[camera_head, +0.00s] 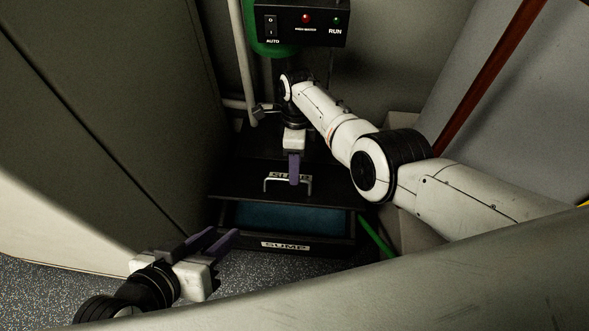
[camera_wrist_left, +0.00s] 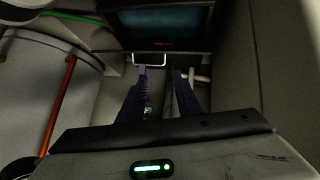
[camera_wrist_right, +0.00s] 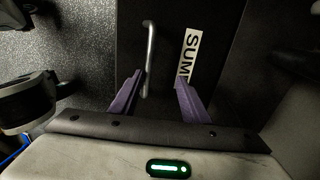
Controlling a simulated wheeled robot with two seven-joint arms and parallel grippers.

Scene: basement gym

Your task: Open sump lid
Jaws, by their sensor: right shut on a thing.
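The black sump box (camera_head: 262,244) stands on the floor in the head view, with a white SUMP label on its front. Its black lid (camera_head: 236,175) is raised at the front, and a teal interior (camera_head: 285,218) shows in the gap. The lid's metal handle (camera_head: 267,184) also shows in the right wrist view (camera_wrist_right: 150,45). My right gripper (camera_head: 294,182) reaches down over the lid and is shut on the handle. My left gripper (camera_head: 226,234) is open and empty, low at the box's front left. The left wrist view shows the teal interior (camera_wrist_left: 160,25) beyond its fingers.
A black control box (camera_head: 303,25) with a switch and lamps hangs above the sump. Grey walls stand close on both sides. A green hose (camera_head: 376,237) runs at the box's right. A red-brown pipe (camera_head: 490,75) slants at upper right. Speckled floor (camera_head: 60,285) is free at lower left.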

